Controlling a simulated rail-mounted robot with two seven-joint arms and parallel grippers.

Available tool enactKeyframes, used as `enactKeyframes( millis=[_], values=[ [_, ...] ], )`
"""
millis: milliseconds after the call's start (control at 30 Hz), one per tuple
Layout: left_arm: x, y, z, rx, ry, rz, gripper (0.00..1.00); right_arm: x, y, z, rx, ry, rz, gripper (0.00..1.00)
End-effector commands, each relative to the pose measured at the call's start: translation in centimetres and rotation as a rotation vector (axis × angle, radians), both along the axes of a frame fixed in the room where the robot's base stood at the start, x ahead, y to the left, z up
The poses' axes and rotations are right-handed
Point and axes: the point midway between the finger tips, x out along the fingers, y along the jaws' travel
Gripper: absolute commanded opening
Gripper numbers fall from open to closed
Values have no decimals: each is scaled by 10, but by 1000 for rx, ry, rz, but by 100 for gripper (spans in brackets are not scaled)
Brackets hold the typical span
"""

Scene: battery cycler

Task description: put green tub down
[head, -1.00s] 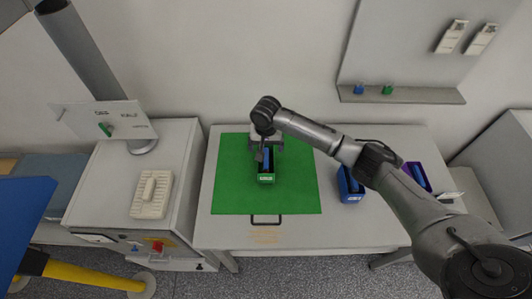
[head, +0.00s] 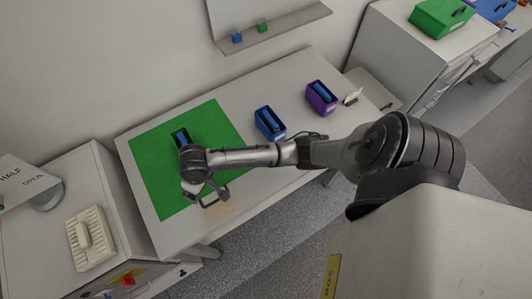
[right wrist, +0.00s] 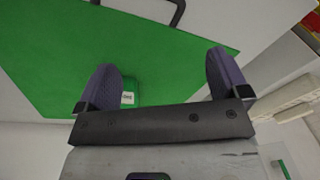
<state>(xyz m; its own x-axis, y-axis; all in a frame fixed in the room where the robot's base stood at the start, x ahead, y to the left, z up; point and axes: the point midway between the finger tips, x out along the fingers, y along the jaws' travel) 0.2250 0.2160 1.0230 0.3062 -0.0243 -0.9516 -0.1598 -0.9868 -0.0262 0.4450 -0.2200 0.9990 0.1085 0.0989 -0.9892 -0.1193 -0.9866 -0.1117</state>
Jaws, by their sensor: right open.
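The green tub (head: 181,136) stands on the green mat (head: 222,122), with a blue cylinder inside it. In the head view my right wrist hides its near part. In the right wrist view the tub (right wrist: 131,92) shows as a small green end with a white label, seen between the fingers beside the left-hand one. My right gripper (head: 192,188) is open and empty, with its two fingers (right wrist: 162,80) spread apart. It appears above the mat near the tub, not closed on it. My left gripper is not in view.
A blue tub (head: 269,123) and a purple tub (head: 321,97) stand on the white table (head: 283,88) right of the mat. A dark handle (head: 214,196) is at the mat's front edge. A ribbed white block (head: 90,238) lies on the left cabinet.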

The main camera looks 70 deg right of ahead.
Motion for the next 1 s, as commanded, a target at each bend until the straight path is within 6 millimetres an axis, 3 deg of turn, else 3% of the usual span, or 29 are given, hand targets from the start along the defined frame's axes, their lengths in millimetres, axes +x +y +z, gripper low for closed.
enactKeyframes(
  millis=[33,200,400,500,700,1000],
  values=[
    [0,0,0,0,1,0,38,-28,15,-8,21,-20,54,93],
    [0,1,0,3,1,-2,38,-100,34,-11,28,-118,182,93],
    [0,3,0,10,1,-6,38,-168,26,3,-35,-192,245,93],
    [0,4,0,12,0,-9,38,-191,18,11,-75,-209,258,93],
    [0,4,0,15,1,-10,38,-216,6,22,-130,-217,273,93],
    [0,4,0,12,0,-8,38,-220,3,24,-142,-218,277,93]
  ],
)
